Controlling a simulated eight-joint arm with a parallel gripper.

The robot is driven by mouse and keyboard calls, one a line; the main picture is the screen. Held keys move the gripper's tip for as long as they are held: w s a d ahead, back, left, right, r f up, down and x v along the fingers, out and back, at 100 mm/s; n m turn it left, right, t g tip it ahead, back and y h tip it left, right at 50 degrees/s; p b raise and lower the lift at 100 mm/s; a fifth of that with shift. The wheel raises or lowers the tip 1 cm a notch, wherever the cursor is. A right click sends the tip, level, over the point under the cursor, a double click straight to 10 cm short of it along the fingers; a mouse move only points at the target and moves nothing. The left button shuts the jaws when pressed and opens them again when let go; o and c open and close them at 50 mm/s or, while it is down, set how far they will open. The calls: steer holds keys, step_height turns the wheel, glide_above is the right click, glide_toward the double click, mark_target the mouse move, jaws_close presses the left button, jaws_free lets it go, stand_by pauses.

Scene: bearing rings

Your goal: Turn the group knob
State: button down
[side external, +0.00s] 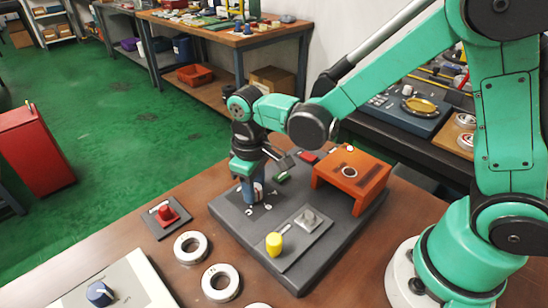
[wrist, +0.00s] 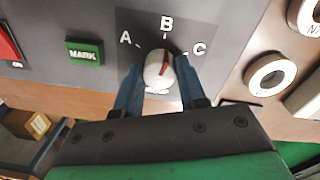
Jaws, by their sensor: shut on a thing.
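The group knob (wrist: 154,72) is a white round knob with a red pointer line, set on a dark plate (wrist: 128,24) marked A, B and C. In the wrist view the red line slants up and slightly right, roughly toward B or between B and C. I cannot tell exactly. My gripper (wrist: 160,88) has its blue fingers closed on both sides of the knob. In the side external view my gripper (side external: 251,190) points down over the grey panel (side external: 228,222), and its fingers hide most of the knob.
A green MARK button (wrist: 85,53) is left of the knob. On the panel stand an orange bridge-shaped block (side external: 372,180), a yellow knob (side external: 273,243) and a grey knob (side external: 310,217). A red switch (side external: 166,213) and metal rings (side external: 190,247) lie on the table beside it.

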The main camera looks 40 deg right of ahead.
steer(key=shift+n, duration=1.2)
steer(key=c, duration=0.5)
jaws_free()
steer(key=shift+a+r, duration=0.1)
steer(key=shift+r, duration=2.75)
